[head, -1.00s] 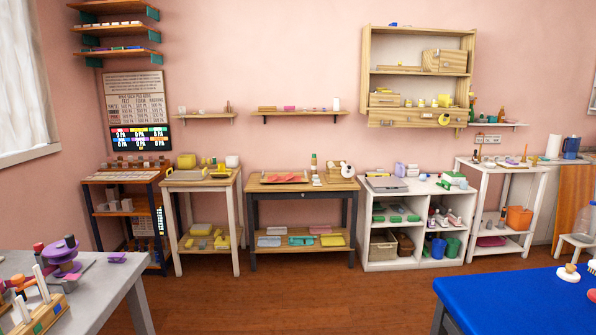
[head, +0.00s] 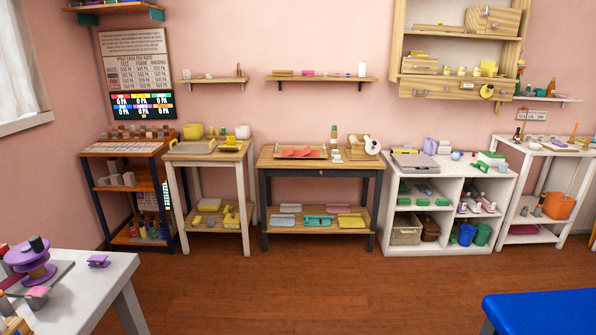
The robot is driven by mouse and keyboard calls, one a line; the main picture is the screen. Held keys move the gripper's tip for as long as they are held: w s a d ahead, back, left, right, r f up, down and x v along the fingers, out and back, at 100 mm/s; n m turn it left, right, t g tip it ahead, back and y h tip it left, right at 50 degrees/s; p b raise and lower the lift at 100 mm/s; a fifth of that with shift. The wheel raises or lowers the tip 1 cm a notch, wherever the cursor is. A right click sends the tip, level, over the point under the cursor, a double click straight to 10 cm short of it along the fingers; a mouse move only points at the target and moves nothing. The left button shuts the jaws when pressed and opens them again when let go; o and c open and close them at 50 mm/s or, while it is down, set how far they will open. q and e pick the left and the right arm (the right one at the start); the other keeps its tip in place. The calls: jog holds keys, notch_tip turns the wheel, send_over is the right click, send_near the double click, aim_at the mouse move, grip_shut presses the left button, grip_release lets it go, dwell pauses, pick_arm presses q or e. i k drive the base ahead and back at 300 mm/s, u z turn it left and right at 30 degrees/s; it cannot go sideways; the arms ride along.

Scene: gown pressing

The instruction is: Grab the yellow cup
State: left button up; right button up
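A yellow cup-like object (head: 488,68) stands on the lower shelf of the wooden wall cabinet (head: 399,45), at the upper right of the head view. It is small, and I cannot make out its details. Several smaller yellow-and-white jars (head: 461,71) stand in a row to its left. Neither of my grippers is in view.
Below the cabinet stands a white shelf unit (head: 447,243) with bins. A dark-legged table (head: 318,169), a white-legged table (head: 208,157) and a blue-topped table (head: 540,308) are around. A grey table (head: 85,290) is at lower left. The wooden floor (head: 300,290) between is clear.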

aim_at(230, 138)
jog(key=z, duration=0.3)
jog(key=i, duration=2.95)
jog(key=u, duration=0.55)
jog(key=i, duration=2.1)
jog(key=u, duration=0.6)
